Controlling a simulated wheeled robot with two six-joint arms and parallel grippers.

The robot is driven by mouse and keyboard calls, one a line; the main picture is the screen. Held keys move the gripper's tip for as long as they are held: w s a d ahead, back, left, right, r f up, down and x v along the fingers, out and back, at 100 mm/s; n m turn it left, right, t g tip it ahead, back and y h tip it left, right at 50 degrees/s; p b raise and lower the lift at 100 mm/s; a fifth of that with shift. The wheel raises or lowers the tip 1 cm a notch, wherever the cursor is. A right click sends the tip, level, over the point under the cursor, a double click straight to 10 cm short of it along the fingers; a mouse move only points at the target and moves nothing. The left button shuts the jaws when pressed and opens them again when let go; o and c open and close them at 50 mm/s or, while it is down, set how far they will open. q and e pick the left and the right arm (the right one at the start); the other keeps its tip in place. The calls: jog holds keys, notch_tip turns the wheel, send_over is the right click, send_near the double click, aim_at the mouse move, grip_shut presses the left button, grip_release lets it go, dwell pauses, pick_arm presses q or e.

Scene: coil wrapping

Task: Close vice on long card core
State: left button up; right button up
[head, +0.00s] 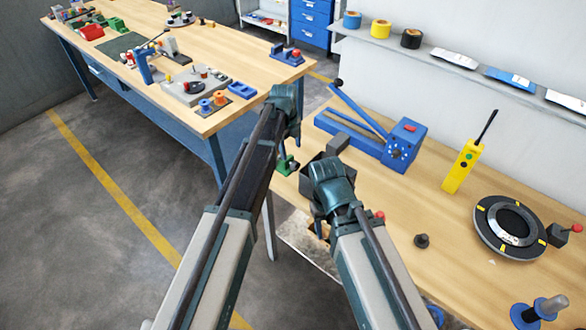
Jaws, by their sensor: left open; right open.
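My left gripper (287,108) is over the gap between the two benches, near the corner of the right-hand bench; its fingers are mostly hidden behind the wrist. My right gripper (330,190) is above the front edge of the right-hand bench, also seen from behind, with its fingertips hidden. A small green piece (287,165), possibly part of a vice, shows at the bench edge between the arms. A dark grey block (317,168) is partly covered by my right gripper. I cannot make out a long card core; a brown patch below the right wrist is too covered to name.
A blue lever tool (370,135) stands at the back of the right-hand bench (400,190). A yellow handheld unit (463,165) and a round black turntable (510,227) stand farther right. The left-hand bench (225,45) holds several tools. Bare wood lies around the small dark knob (421,241).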

aim_at(295, 166)
pick_arm(q)
jog(key=f+b, duration=0.4)
jog(key=f, duration=0.1)
jog(key=w+f+b, duration=0.1)
jog(key=f+b, duration=0.2)
jog(key=shift+d+f, duration=0.15)
jog(key=shift+d, duration=0.15)
jog(key=shift+s, duration=0.1)
grip_shut()
